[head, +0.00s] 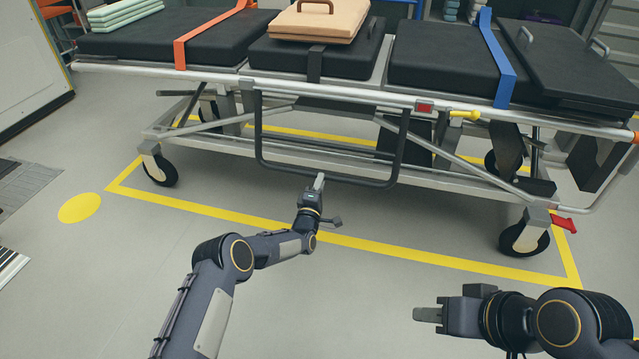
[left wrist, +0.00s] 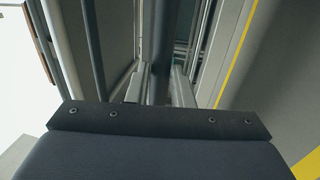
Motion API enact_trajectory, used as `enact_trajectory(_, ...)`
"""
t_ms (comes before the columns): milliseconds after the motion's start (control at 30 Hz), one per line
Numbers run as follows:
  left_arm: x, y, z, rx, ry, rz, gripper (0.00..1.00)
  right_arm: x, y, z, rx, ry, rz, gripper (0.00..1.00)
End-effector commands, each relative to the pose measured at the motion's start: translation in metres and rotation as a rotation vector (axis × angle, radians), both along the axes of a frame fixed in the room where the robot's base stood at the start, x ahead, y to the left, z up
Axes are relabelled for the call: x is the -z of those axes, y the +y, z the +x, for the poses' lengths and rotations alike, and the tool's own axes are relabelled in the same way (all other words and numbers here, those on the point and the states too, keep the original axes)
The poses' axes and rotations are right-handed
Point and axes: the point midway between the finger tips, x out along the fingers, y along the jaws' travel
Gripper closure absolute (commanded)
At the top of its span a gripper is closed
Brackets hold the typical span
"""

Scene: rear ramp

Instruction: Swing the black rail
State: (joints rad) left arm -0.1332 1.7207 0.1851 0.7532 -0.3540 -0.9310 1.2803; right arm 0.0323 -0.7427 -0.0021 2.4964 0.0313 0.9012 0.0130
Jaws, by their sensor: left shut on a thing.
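The black rail (head: 259,140) is a U-shaped bar hanging from the near side of the wheeled stretcher (head: 330,84), its lower bar low in front of the frame. My left gripper (head: 319,181) is at the lower bar, near its middle, and shut on it. The fingers hide a little of the bar. In the left wrist view my left gripper's fingers reach forward, with dark and silver bars beyond; the hold itself is hard to make out there. My right gripper (head: 424,314) is at the lower right, apart from the stretcher, with its jaws side-on and their gap unclear.
The stretcher carries black pads, an orange strap (head: 181,52), a blue strap (head: 496,58) and a tan case (head: 318,19). A red pedal (head: 563,222) is by the right wheel (head: 524,239). A yellow floor line (head: 230,215) surrounds it. The near floor is clear.

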Motion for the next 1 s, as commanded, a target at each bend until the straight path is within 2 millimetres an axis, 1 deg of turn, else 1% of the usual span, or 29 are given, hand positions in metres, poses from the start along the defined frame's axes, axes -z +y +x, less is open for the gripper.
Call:
enact_trajectory(33, 0.014, 0.002, -0.003, 0.000, 0.027, 0.007, 1.00, 0.001, 0.000, 0.000, 0.000, 0.000, 0.000, 0.64)
enact_trajectory(200, 0.014, 0.002, -0.003, 0.000, 0.029, 0.006, 1.00, 0.001, 0.000, 0.000, 0.000, 0.000, 0.000, 0.64)
enact_trajectory(233, 0.014, 0.002, -0.003, 0.000, 0.029, 0.006, 0.77, 0.001, 0.000, 0.000, 0.000, 0.000, 0.000, 0.64)
enact_trajectory(300, 0.014, 0.002, -0.003, 0.000, 0.027, 0.007, 0.68, 0.001, 0.000, 0.000, 0.000, 0.000, 0.000, 0.64)
enact_trajectory(400, 0.012, 0.001, -0.002, 0.000, 0.023, 0.005, 0.57, 0.001, 0.000, 0.000, 0.000, 0.000, 0.000, 0.64)
enact_trajectory(633, 0.007, 0.000, -0.002, 0.000, 0.015, 0.003, 0.57, 0.000, 0.000, 0.000, 0.000, 0.000, 0.000, 0.64)
enact_trajectory(733, 0.006, 0.002, -0.005, 0.000, 0.014, 0.002, 0.57, -0.004, 0.000, 0.000, 0.000, 0.000, 0.000, 0.64)
enact_trajectory(867, 0.006, 0.008, -0.021, 0.001, 0.018, 0.002, 0.57, -0.016, 0.000, 0.000, 0.000, 0.000, 0.000, 0.64)
enact_trajectory(1000, 0.011, 0.017, -0.044, 0.000, 0.020, 0.004, 0.57, -0.029, 0.000, 0.000, 0.000, 0.000, 0.000, 0.64)
